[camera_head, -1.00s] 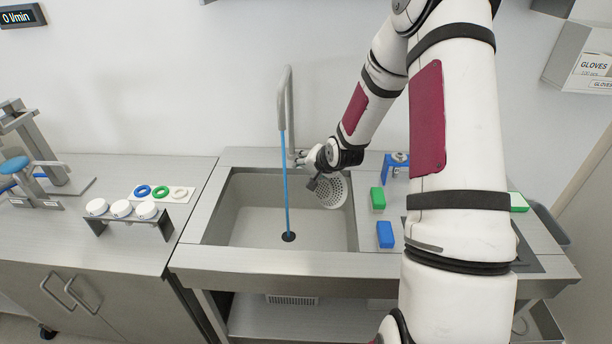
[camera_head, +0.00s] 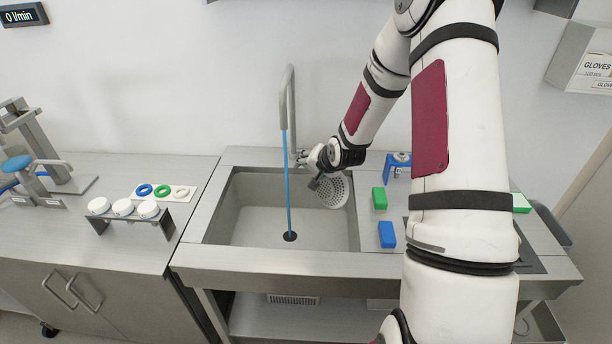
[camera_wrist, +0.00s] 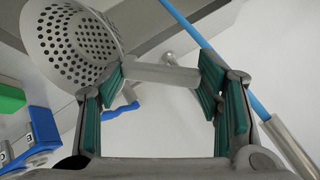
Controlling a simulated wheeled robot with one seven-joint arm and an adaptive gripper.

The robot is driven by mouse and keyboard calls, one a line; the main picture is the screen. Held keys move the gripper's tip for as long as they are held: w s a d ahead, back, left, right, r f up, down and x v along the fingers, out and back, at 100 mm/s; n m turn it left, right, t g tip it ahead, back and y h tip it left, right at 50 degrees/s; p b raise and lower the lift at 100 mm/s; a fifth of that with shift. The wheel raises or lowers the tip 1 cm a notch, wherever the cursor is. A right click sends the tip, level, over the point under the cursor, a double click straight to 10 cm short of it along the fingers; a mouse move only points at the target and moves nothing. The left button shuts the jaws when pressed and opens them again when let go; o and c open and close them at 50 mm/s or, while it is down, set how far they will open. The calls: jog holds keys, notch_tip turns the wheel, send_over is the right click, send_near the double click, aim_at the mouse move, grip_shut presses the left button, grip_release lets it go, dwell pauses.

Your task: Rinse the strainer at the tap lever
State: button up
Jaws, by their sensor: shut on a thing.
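The strainer is a pale perforated bowl (camera_head: 332,190) hanging over the right part of the sink. It also shows at upper left in the wrist view (camera_wrist: 72,45), beside the left finger. My gripper (camera_wrist: 165,90) is shut on a short grey bar that appears to be the strainer's handle; the finger hides where the bar meets the bowl. In the head view my gripper (camera_head: 314,172) is beside the tap (camera_head: 292,110), close to its lever (camera_head: 301,154). Contact with the lever cannot be told. A small knob behind the bar may be the lever.
A thin blue line (camera_head: 287,190) runs from the spout to the drain in the sink (camera_head: 245,210). The display (camera_head: 22,15) reads 0 l/min. Green (camera_head: 379,198) and blue (camera_head: 387,234) blocks lie right of the sink. A rack of white caps (camera_head: 123,208) stands left.

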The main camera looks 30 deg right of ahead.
jog(key=p+v, duration=0.2)
jog(key=v, duration=0.4)
jog(key=shift+s+d+p, duration=0.3)
jog(key=shift+d+p, duration=0.05)
jog(key=shift+d, duration=0.3)
dwell(0.7)
